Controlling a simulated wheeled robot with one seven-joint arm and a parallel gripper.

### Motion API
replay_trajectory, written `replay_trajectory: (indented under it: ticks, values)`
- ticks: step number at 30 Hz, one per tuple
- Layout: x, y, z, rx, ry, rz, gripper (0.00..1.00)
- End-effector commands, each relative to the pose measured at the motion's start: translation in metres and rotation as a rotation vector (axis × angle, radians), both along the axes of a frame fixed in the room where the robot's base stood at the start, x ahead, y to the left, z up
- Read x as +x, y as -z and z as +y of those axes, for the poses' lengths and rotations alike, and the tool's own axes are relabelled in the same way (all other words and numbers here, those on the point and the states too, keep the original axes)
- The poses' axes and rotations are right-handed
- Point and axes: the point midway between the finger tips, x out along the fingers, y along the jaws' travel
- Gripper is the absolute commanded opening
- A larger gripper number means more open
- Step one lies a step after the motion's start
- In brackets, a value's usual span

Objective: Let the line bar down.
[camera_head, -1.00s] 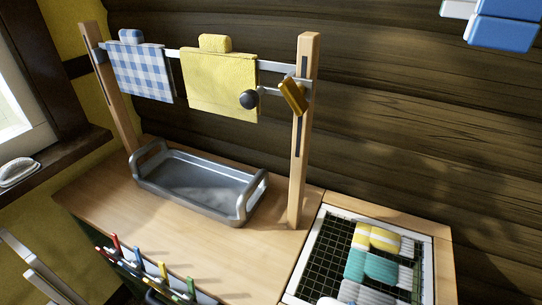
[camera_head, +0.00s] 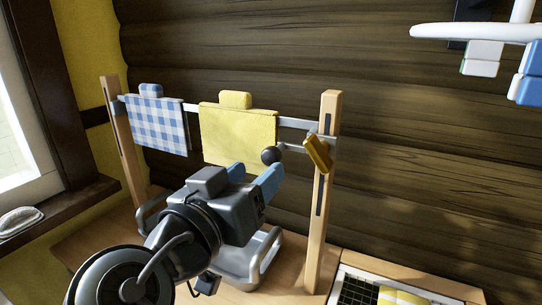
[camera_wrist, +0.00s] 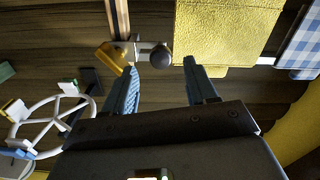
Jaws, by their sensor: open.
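The pale line bar (camera_head: 295,123) runs between two wooden posts, near their tops. A blue checked cloth (camera_head: 158,125) and a yellow cloth (camera_head: 235,135) hang over it. A dark ball knob (camera_head: 270,155) sticks out on a short rod near the right post (camera_head: 316,235), beside a tilted brass piece (camera_head: 317,154). My gripper (camera_head: 254,177) is open and empty, just below the knob in the head view. In the wrist view the knob (camera_wrist: 160,57) appears ahead of the gap between my fingers (camera_wrist: 160,85), with the brass piece (camera_wrist: 112,58) to its left. I see no contact.
A grey metal tub (camera_head: 262,255) stands on the wooden counter below, partly hidden by my arm. A rack with a yellow item (camera_head: 400,296) lies at the lower right. A white wheel-shaped hanger (camera_wrist: 60,118) with pegs shows in the wrist view.

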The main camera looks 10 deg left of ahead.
Motion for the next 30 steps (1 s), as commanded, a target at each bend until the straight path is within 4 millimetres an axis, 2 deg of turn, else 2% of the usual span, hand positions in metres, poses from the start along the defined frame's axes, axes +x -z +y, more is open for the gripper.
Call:
replay_trajectory:
  ticks: [5,12,18,30]
  values:
    - [0.011,-0.005,-0.003,0.003,0.009,-0.005,0.57]
    - [0.046,-0.005,-0.016,0.002,0.008,-0.003,0.57]
    - [0.067,-0.004,-0.024,0.001,0.006,-0.005,0.57]
    - [0.073,-0.002,-0.026,0.003,0.005,-0.004,0.55]
